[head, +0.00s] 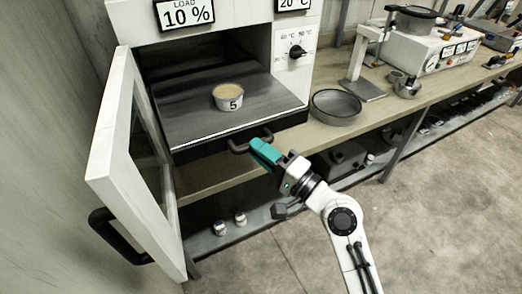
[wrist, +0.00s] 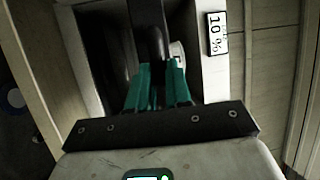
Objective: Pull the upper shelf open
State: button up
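The upper shelf (head: 185,113) is a dark flat tray in the open white oven, with its front edge at or slightly past the oven opening. A small round dish (head: 229,103) marked 5 stands on it. A black bar handle (head: 238,148) is on the shelf's front. My gripper (head: 258,146) has teal fingers close together at the middle of this handle. In the wrist view, the handle (wrist: 155,42) lies between the tips of my gripper (wrist: 158,75), which look shut on it. The fingers hide part of the handle.
The oven door (head: 110,150) stands wide open at the left, with its own black handle (head: 115,238). A dark round pan (head: 336,106) sits on the bench right of the shelf. Two small cups (head: 230,223) stand on the low shelf below. The floor at the right is clear.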

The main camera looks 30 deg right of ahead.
jog(key=o, duration=0.4)
jog(key=shift+o, duration=0.2)
jog(key=b+v, duration=0.3)
jog(key=v, duration=0.7)
jog(key=shift+s+d+f+b, duration=0.2)
jog(key=shift+s+b, duration=0.1)
jog(key=shift+b, duration=0.1)
jog(key=s+a+f+n+g+h, duration=0.1)
jog(key=s+f+n+g, duration=0.25)
jog(key=f, duration=0.45)
jog(key=s+a+f+n+g+h, duration=0.1)
jog(key=s+a+f+n+g, duration=0.1)
jog(key=f+n+g, duration=0.45)
jog(key=s+d+f+n+g+h, duration=0.1)
jog(key=s+d+f+g+h, duration=0.2)
jog(key=s+f, duration=0.2)
jog(key=s+d+f+n+g+h, duration=0.1)
jog(key=s+d+f+g+h, duration=0.2)
jog(key=s+f, duration=0.3)
jog(key=s+g, duration=0.1)
jog(key=s, duration=0.3)
jog(key=shift+s, duration=0.2)
